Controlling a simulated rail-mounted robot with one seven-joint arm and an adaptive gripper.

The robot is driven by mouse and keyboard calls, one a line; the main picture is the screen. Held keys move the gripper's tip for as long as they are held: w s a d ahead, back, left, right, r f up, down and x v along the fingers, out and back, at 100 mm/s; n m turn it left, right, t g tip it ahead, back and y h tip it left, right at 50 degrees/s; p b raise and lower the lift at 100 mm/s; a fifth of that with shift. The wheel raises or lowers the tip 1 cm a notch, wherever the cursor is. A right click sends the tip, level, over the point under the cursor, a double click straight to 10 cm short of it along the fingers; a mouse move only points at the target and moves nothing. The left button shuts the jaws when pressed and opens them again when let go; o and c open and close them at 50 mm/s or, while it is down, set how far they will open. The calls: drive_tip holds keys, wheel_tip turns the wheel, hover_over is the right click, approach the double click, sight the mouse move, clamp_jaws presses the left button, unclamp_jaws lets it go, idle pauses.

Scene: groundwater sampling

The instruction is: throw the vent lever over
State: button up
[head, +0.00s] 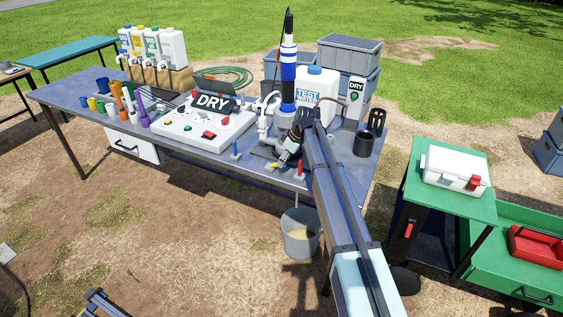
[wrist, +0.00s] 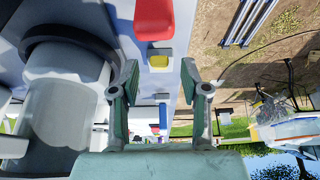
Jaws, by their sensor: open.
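Small coloured levers stand along the table's front edge; no label shows which is the vent lever. A red lever (head: 300,169) stands right of my gripper (head: 287,158), and a blue lever (head: 235,149) stands to its left. In the wrist view my gripper (wrist: 158,82) is open, its two fingers spread apart. A red handle (wrist: 154,20) with a yellow block (wrist: 159,62) below it lies in line with the gap between the fingers. Contact with either finger is not visible. A blue piece (wrist: 163,116) shows farther down through the gap. My gripper partly hides the fittings around it in the head view.
The grey table (head: 190,148) carries a control panel (head: 203,127) with a "DRY" sign, a blue-and-white column (head: 288,75) and a "TEST WATER" container (head: 316,92). A bucket (head: 300,238) stands on the ground below the front edge. A green side table (head: 424,201) stands right.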

drive_tip(key=shift+p+x, duration=0.3)
drive_tip(key=shift+x, duration=1.45)
drive_tip(key=shift+d, duration=0.1)
clamp_jaws()
